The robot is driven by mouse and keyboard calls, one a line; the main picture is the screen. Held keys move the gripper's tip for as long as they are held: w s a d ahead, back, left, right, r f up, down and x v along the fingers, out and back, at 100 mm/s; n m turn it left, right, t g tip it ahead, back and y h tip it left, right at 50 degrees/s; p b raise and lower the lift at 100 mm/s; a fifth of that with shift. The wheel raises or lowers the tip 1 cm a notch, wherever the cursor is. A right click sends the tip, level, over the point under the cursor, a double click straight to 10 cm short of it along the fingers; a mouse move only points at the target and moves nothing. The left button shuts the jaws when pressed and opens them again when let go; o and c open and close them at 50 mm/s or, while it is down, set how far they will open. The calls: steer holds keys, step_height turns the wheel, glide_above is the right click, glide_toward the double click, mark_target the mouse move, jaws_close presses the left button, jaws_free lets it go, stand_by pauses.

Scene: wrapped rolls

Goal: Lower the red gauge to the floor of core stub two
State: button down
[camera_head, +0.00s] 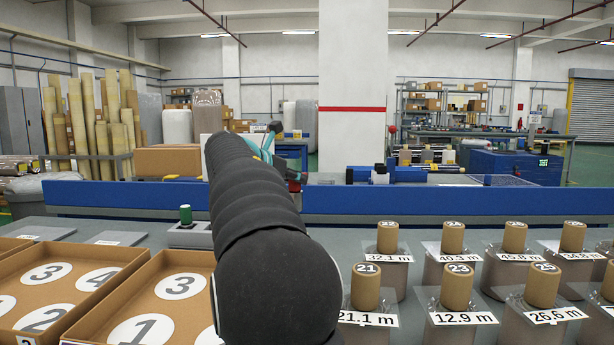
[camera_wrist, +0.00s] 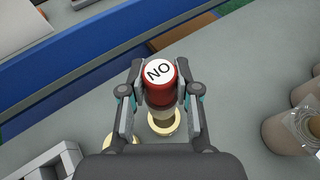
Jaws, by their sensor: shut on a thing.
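The red gauge (camera_wrist: 160,92) has a white top marked "NO" and shows in the wrist view. My gripper (camera_wrist: 160,86) is shut on it, with one finger on each side. A pale core stub (camera_wrist: 164,122) with a ring-shaped rim stands right below the gauge. The gauge's lower end lies over this opening, and I cannot tell whether it is inside. Part of a second pale stub (camera_wrist: 121,141) shows to the left, mostly behind my gripper. No number is readable on either stub. In the head view my arm hides the gauge and the stubs.
A green-topped gauge (camera_head: 186,214) stands in a grey holder (camera_head: 190,236) left of my arm. Cardboard trays with numbered circles (camera_head: 70,290) lie at the left. Several wrapped rolls with length labels (camera_head: 458,290) stand at the right. A blue rail (camera_head: 450,203) runs behind.

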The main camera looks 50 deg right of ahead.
mark_target(295, 200)
step_height(295, 200, down, 2)
steer(key=shift+f, duration=0.1)
step_height(295, 200, down, 4)
steer(key=b, duration=0.3)
steer(key=shift+s, duration=0.15)
steer(key=shift+f+b, duration=0.6)
steer(key=shift+f, duration=0.35)
steer(key=shift+f+b, duration=0.55)
steer(key=shift+f, duration=0.9)
stand_by(0.7)
steer(key=c, duration=0.8)
jaws_free()
steer(key=shift+o, duration=0.2)
steer(key=v, duration=1.2)
